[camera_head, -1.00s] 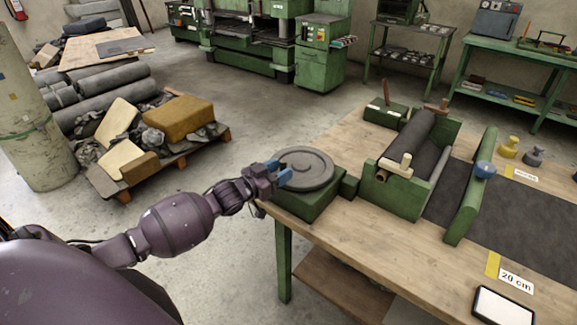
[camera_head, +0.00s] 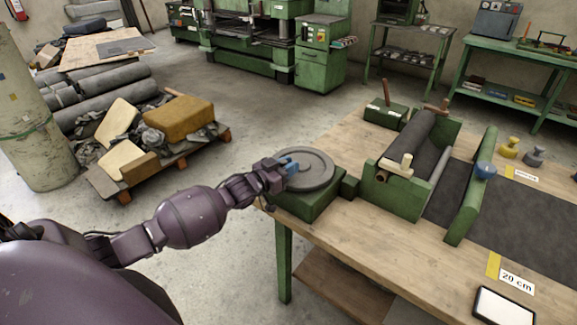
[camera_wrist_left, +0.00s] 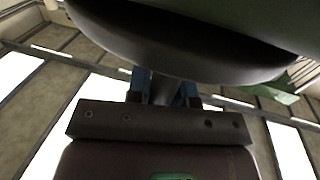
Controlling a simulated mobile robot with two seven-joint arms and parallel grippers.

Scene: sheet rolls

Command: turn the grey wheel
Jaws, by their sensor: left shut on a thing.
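The grey wheel (camera_head: 312,170) lies flat on a green box-shaped base (camera_head: 312,203) at the near left corner of the wooden table. My left gripper (camera_head: 290,163) is at the wheel's left rim, its blue fingers shut on it. In the left wrist view the wheel's dark rounded edge (camera_wrist_left: 180,58) fills the upper middle, and the gripper's blue fingers (camera_wrist_left: 168,88) reach up to it. The exact contact between fingers and rim is partly hidden. My right gripper is not in view.
Right of the wheel stands a green roller frame (camera_head: 405,190) with a dark sheet roll (camera_head: 402,142). A tablet (camera_head: 503,306) lies at the front edge. Open floor lies left of the table.

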